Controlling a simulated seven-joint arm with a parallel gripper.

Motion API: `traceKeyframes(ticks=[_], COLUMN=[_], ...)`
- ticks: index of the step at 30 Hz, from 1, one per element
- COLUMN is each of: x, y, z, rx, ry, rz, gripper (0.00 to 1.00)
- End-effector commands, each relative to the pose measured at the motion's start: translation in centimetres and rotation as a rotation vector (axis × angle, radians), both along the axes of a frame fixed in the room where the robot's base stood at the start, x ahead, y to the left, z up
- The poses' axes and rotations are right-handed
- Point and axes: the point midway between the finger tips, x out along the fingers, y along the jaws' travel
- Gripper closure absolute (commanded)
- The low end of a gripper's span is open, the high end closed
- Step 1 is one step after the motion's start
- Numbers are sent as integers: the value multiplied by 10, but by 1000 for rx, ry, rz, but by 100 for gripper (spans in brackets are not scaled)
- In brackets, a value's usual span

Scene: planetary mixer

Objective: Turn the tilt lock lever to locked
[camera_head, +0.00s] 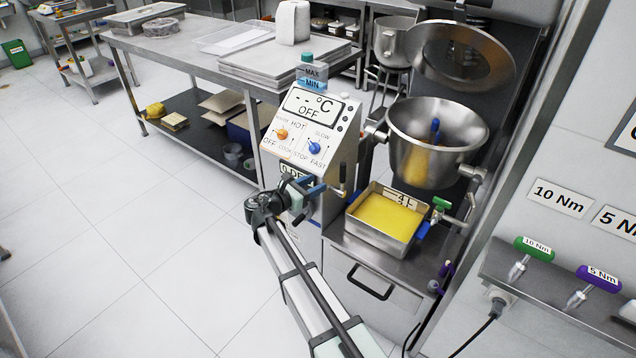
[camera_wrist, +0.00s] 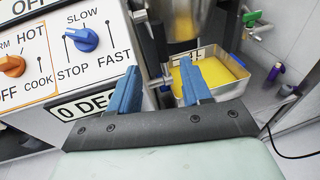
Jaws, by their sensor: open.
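A dark upright handle (camera_head: 343,176) stands at the box's right side. It also shows in the wrist view (camera_wrist: 158,38), beyond and between my fingers. I cannot tell whether this is the tilt lock lever, and no lock marking is readable. My gripper (camera_head: 312,187) is open and empty in front of the box's lower front; its blue fingers (camera_wrist: 158,75) point toward the handle, apart from it.
The steel bowl (camera_head: 435,150) hangs right of the box, above a tray of yellow liquid (camera_head: 385,224). A green-handled valve (camera_head: 440,203) and a purple handle (camera_head: 446,268) are further right. Orange (camera_head: 281,134) and blue knobs (camera_head: 314,147) are on the panel.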

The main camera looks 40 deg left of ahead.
Motion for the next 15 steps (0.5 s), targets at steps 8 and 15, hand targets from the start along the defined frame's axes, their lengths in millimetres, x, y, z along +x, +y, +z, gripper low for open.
traceKeyframes(ticks=[8, 15], x=[-1, -23], y=[0, 5], z=[0, -15], rx=[0, -21], ry=[0, -72], rz=[0, -2], gripper=[52, 75])
